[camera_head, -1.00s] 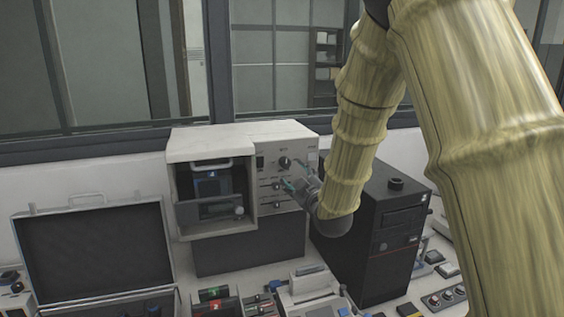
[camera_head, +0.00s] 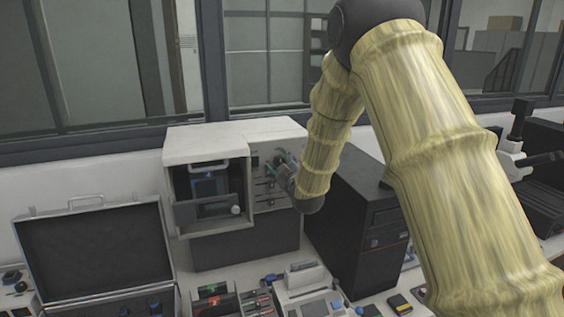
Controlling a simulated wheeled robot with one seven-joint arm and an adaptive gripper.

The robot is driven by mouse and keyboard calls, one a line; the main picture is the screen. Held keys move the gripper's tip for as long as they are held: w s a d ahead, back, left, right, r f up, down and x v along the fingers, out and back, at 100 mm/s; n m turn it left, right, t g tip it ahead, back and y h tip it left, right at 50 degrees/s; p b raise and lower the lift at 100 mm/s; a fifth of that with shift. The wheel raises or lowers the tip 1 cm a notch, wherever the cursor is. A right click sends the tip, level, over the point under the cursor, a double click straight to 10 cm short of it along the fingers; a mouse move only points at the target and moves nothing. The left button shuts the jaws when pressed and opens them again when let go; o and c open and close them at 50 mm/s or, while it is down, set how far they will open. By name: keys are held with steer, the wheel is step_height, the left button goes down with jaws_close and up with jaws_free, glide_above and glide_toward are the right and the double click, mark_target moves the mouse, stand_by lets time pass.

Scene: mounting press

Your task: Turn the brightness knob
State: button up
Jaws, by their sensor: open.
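The mounting press (camera_head: 237,134), a white box-shaped machine, stands on the bench with an open-fronted chamber on its left. Its control panel (camera_head: 262,199) on the right carries small switches or sliders. My gripper (camera_head: 275,161) is open in front of the upper part of this panel, with its teal fingertips toward the panel. The gripper hides the part of the panel where a round black knob shows in the earlier frame. I cannot tell whether the fingers touch the knob, and I cannot read which knob is for brightness.
A black computer tower (camera_head: 352,228) stands close to the right of the press. An open dark case (camera_head: 92,250) lies to the left. Small devices, including a white instrument (camera_head: 308,296), crowd the bench front. A microscope (camera_head: 514,152) stands at the far right.

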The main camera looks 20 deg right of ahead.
steer(key=shift+d, duration=0.1)
steer(key=c, duration=1)
steer(key=shift+c, duration=0.2)
steer(key=shift+m+b, duration=0.3)
steer(key=shift+b, duration=0.3)
steer(key=m+b, duration=1.1)
steer(key=b, duration=0.2)
steer(key=shift+d+f+m, duration=0.1)
steer(key=shift+d+m, duration=0.05)
steer(key=shift+m, duration=0.25)
steer(key=shift+m+b, duration=1.65)
steer(key=shift+m, duration=0.15)
steer(key=shift+r, duration=0.2)
